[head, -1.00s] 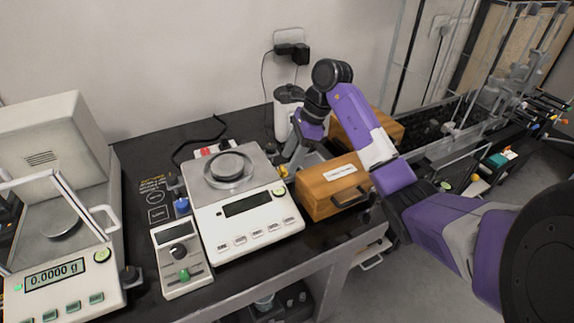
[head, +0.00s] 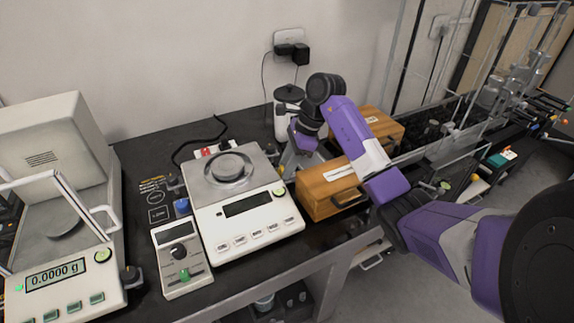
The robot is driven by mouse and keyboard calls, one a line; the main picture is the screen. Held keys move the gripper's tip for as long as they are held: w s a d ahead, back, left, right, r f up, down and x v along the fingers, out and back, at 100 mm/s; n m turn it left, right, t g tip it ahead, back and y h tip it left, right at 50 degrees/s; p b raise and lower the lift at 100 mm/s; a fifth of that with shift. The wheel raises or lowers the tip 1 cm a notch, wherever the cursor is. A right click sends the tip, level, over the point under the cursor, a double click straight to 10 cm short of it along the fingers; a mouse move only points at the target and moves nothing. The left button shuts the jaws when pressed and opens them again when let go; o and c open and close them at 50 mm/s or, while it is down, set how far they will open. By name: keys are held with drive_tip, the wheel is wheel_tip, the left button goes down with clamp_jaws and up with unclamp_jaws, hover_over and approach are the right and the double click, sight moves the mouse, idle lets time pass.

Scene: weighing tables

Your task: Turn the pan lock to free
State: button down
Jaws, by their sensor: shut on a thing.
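The top-loading balance (head: 248,233) stands mid-table with its round pan (head: 230,168) on top and a blank display. A small yellow part (head: 281,170), likely the pan lock knob, shows at its right rear side. My gripper (head: 284,168) reaches down beside that corner and is shut on this part. The fingers are small and partly hidden by my wrist, so the knob's angle cannot be read.
A wooden box (head: 325,194) with a handle stands close to the right of the balance. A white canister (head: 287,112) is behind. A control box (head: 181,262) and a second balance (head: 68,283) reading 0.0000 g are at left.

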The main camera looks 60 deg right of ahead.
drive_tip(key=shift+m, duration=0.7)
drive_tip(key=c, duration=1.1)
unclamp_jaws()
drive_tip(key=shift+o, duration=0.2)
